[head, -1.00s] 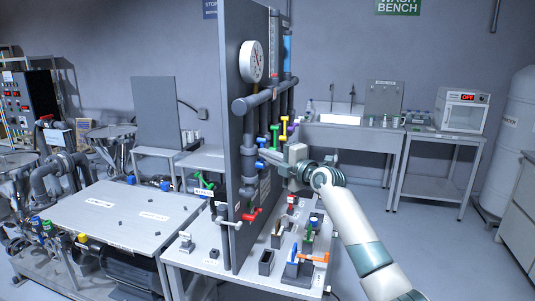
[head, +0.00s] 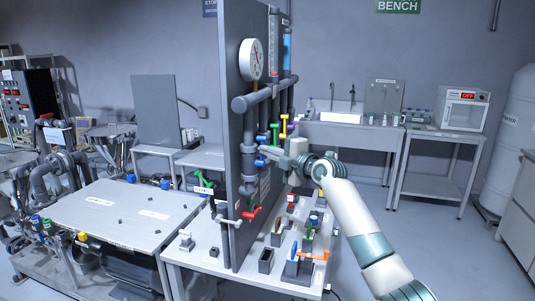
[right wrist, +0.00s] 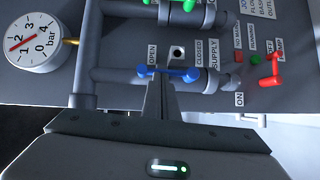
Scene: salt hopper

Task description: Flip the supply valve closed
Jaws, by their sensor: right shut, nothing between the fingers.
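The supply valve has a blue handle (right wrist: 178,73) in the right wrist view, on a grey pipe beside the OPEN, CLOSED and SUPPLY labels. The handle lies roughly in line with the pipe. My right gripper (right wrist: 160,88) is shut and empty. Its fingertips are at the middle of the blue handle; I cannot tell whether they touch it. In the head view, my right gripper (head: 272,153) is at the upright panel's pipework and hides most of that handle. My left gripper is not in view.
The dark upright panel (head: 240,190) carries a gauge (head: 251,59), pipes and a red handle (head: 251,213). Green and red valve handles are near the gripper. The table (head: 215,262) below holds several small fixtures, including an orange handle (head: 314,255). Open floor is to the right.

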